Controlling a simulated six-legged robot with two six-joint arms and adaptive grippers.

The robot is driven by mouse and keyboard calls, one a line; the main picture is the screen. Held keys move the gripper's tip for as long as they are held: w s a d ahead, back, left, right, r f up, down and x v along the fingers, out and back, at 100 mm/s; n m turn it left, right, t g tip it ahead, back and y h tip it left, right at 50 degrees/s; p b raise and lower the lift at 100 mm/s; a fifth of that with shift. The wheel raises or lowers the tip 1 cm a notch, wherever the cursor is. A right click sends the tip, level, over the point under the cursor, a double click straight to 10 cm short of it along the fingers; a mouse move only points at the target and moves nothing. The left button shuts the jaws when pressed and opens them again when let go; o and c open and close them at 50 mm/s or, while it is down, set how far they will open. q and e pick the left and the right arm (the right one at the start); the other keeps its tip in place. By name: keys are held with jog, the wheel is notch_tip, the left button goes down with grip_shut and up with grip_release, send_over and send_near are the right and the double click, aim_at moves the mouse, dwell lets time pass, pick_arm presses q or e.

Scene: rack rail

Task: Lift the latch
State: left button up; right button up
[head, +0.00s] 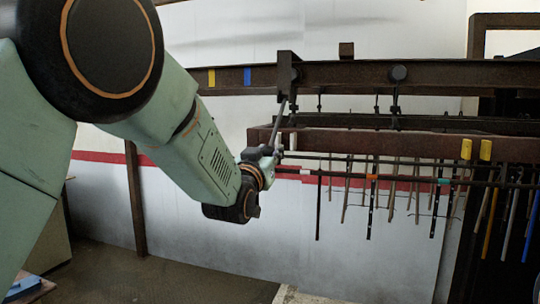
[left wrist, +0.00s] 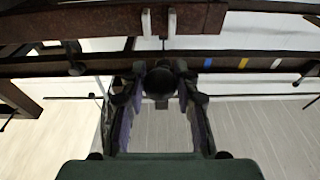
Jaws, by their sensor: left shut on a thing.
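The latch seems to be the slim grey bar (head: 281,112) that slants down from a dark block (head: 287,72) on the upper rail in the head view. My left gripper (head: 277,148) is at the bar's lower end, just left of the lower beam. In the left wrist view my left gripper (left wrist: 160,78) has its two fingers closed around a dark round knob (left wrist: 160,84), which I take to be the latch's handle. The fingers hide the knob's sides, and its join to the bar is unclear. My right gripper is in neither view.
The dark upper rail (head: 350,74) carries yellow and blue marks. The lower beam (head: 400,144) runs close beside my left gripper. Several thin rods (head: 372,205) hang below it at the right. A brown post (head: 135,200) stands at left. The floor below is open.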

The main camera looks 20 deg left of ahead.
pick_arm(q)
jog(key=shift+s+r, duration=0.6)
jog(key=shift+r, duration=0.2)
jog(key=shift+s+r+p, duration=0.25)
jog(key=shift+r, duration=0.35)
jog(key=shift+s+r+p, duration=0.2)
jog(key=shift+r, duration=0.4)
jog(key=o, duration=1)
jog(key=shift+s+r, duration=0.15)
jog(key=shift+s, duration=0.4)
jog(key=s+b, duration=0.2)
jog(key=s, duration=0.4)
jog(key=shift+s+a, duration=0.15)
jog(key=shift+s, duration=0.25)
